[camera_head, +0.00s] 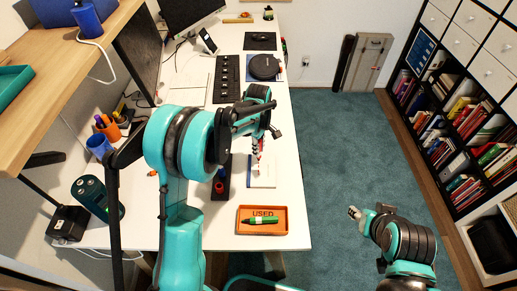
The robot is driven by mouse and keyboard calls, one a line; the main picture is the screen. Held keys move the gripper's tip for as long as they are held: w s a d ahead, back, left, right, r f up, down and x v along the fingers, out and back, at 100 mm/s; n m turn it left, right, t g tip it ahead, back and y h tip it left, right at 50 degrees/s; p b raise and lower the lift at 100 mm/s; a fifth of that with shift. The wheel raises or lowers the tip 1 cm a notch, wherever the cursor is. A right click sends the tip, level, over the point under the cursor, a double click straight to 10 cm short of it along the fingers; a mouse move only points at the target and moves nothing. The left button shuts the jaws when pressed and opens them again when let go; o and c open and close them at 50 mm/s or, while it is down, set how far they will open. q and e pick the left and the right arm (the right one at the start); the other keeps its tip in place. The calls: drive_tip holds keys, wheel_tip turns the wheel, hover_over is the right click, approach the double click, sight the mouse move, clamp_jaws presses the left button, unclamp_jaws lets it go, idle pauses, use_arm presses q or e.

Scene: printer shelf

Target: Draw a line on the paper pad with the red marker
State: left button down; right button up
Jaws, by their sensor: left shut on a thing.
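The paper pad (262,178) is a small white pad lying on the white desk, near its right edge. My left gripper (257,146) points down over the far end of the pad and is shut on the red marker (260,158). Only a small red and white part of the marker shows below the fingers. I cannot tell whether its tip touches the paper, and I see no clear line on the pad. My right gripper (355,213) is off the desk, above the carpet at the lower right; its opening is too small to read.
An orange tray (287,221) marked USED holds a green marker (260,220) in front of the pad. A dark holder (221,186) stands left of the pad. A keyboard (226,80) and a black round device (264,67) lie farther back. A bookshelf (460,100) lines the right wall.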

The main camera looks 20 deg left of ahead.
use_arm(q)
drive_tip(key=shift+r+p, duration=1.9)
drive_tip(key=shift+r, duration=1.15)
